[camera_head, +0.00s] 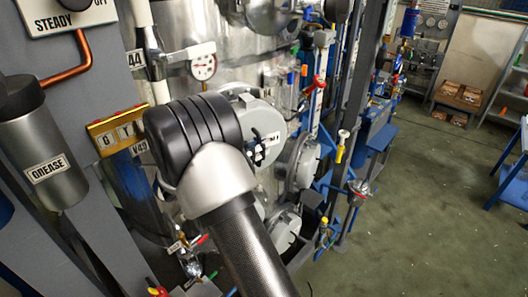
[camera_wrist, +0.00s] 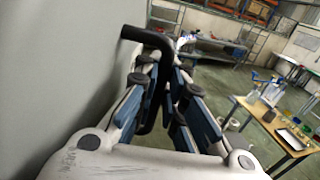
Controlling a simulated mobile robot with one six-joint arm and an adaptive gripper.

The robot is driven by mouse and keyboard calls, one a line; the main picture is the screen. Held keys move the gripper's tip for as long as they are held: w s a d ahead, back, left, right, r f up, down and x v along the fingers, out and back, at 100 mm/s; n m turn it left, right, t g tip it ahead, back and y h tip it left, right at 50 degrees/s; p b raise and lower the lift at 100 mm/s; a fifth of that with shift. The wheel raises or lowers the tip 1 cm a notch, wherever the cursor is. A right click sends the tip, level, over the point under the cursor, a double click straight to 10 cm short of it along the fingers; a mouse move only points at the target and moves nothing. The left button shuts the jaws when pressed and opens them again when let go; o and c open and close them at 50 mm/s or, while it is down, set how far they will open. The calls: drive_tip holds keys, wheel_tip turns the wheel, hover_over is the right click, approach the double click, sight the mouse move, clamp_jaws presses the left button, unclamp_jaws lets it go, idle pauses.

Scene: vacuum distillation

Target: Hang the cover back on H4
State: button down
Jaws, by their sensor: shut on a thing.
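In the wrist view my gripper (camera_wrist: 166,80) is shut on a black bent handle (camera_wrist: 146,36), which runs down between the blue-and-black fingers. The handle stands out from a large smooth pale grey surface (camera_wrist: 50,70) filling the left side, which looks like the cover; its rim is out of view. In the head view my arm's black joint hides much of the work area. Behind it is a round grey cover-like disc (camera_head: 262,116) with a white label, only partly readable. I cannot read an H4 mark or tell whether the cover touches its hanging place.
More round grey flanges (camera_head: 300,165) sit lower on the metal vessel. A pressure gauge (camera_head: 203,67), a GREASE canister (camera_head: 48,160) and a yellow tag plate (camera_head: 115,130) are at left. Blue pipework stands right of the vessel. The green floor (camera_head: 420,200) is open at right.

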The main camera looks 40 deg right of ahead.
sight(252, 138)
drive_tip(key=shift+w+d, duration=0.25)
drive_tip(key=shift+w, duration=0.6)
drive_tip(key=shift+w+d, duration=0.25)
drive_tip(key=shift+w, duration=0.6)
drive_tip(key=shift+w+d, duration=0.25)
drive_tip(key=shift+w, duration=0.6)
drive_tip(key=shift+f+b, duration=0.7)
drive_tip(key=shift+f, duration=0.6)
drive_tip(key=c, duration=1.6)
unclamp_jaws()
drive_tip(key=shift+f, duration=0.1)
drive_tip(key=shift+a, duration=0.15)
